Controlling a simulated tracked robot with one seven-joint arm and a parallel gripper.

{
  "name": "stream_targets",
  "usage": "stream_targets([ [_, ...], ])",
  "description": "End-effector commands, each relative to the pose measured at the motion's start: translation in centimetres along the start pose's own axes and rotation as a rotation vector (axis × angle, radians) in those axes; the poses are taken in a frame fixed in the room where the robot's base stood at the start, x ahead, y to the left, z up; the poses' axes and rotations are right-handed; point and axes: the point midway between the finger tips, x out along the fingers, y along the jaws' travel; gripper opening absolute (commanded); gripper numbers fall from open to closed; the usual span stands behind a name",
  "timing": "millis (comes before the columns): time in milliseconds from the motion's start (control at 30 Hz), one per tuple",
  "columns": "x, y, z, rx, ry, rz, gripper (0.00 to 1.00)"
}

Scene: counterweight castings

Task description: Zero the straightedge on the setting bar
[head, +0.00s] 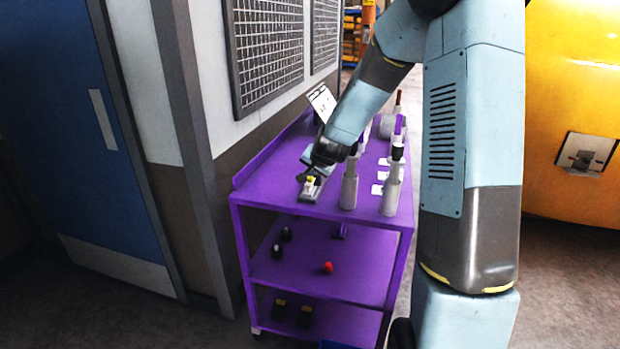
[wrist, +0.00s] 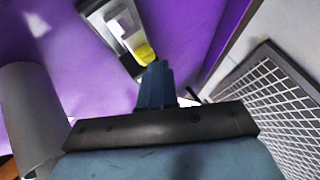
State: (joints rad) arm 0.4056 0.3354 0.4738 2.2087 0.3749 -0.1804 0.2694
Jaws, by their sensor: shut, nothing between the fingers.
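A flat grey bar (head: 308,193) lies on the purple cart's top near its front left corner; I take it for the setting bar. It also shows at the top of the wrist view (wrist: 98,12). On it sits a pale piece (wrist: 124,22) with a yellow end part (wrist: 145,53), perhaps the straightedge; in the head view this is a small yellow and white shape (head: 311,181). My gripper (wrist: 157,66) is shut and empty. Its blue fingertips are right by the yellow part; I cannot tell whether they touch. In the head view my gripper (head: 309,172) partly covers the bar's far end.
The purple cart (head: 255,193) stands along a wall with dark grids (head: 268,50). Several grey bottles stand right of the bar, one (head: 349,188) close by; a grey cylinder (wrist: 32,110) fills the wrist view's left. White cards (head: 382,175) lie farther right. Lower shelves hold small objects.

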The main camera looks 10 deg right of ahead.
Motion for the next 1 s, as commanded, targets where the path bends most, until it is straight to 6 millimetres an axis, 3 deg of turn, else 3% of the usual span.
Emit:
stream_targets([
  [667,-1.1,-0.8,-0.8,0.000,0.001,0.000,0.00],
  [1000,-2.9,-2.2,-2.1,-0.001,0.002,-0.001,0.00],
])
